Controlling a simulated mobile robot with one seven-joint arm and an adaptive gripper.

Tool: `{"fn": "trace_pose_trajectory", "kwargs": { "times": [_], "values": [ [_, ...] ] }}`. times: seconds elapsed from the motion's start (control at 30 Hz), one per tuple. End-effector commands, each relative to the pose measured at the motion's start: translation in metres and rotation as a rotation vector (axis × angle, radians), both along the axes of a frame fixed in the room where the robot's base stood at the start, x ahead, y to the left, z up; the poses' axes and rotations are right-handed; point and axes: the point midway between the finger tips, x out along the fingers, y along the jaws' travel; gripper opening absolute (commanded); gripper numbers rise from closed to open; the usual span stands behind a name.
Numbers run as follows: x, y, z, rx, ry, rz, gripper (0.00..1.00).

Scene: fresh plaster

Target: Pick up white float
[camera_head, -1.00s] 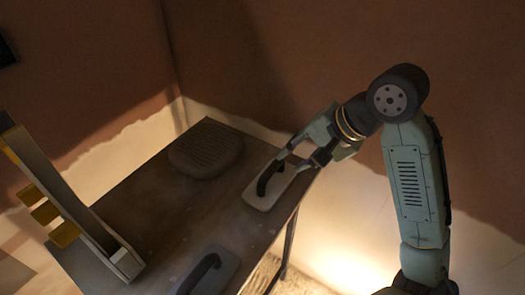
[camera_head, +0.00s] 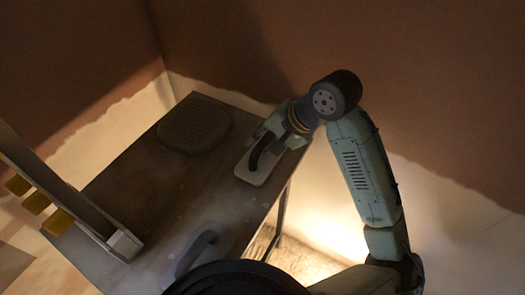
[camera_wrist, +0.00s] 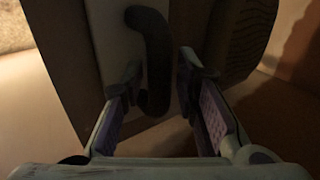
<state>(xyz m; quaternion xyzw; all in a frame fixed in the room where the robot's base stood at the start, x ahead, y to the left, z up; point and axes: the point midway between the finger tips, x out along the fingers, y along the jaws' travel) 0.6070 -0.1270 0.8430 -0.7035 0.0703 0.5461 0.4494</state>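The white float (camera_head: 252,177) lies flat near the right edge of the table, a pale plate with a dark curved handle on top. In the wrist view, the white float (camera_wrist: 114,45) shows at top centre with its dark handle running down between my fingers. My gripper (camera_head: 268,140) is at the float's far end, over the handle. In the wrist view, my gripper (camera_wrist: 155,80) is open, one finger on each side of the handle, with a visible gap to the right finger. Contact at the left finger is hard to tell.
The table (camera_head: 150,190) also bears a dark ribbed block (camera_head: 195,125) behind and a grey float (camera_head: 200,250) at the front, partly hidden by a dark round part of mine. A level-like bar with yellow pieces (camera_head: 62,221) stands at left. Walls close off the back.

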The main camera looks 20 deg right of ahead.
Motion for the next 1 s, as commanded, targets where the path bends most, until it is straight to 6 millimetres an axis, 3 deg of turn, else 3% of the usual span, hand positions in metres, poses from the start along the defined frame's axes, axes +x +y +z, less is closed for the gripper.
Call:
{"fn": "trace_pose_trajectory", "kwargs": {
  "times": [0.3,0.73,1.0],
  "values": [
    [0.0031,0.0028,-0.0067,-0.001,-0.001,-0.001,0.28],
    [0.0031,0.0028,-0.0064,-0.001,-0.001,-0.001,0.00],
    [0.0031,0.0027,-0.0060,0.000,-0.001,-0.001,0.00]
  ]
}}
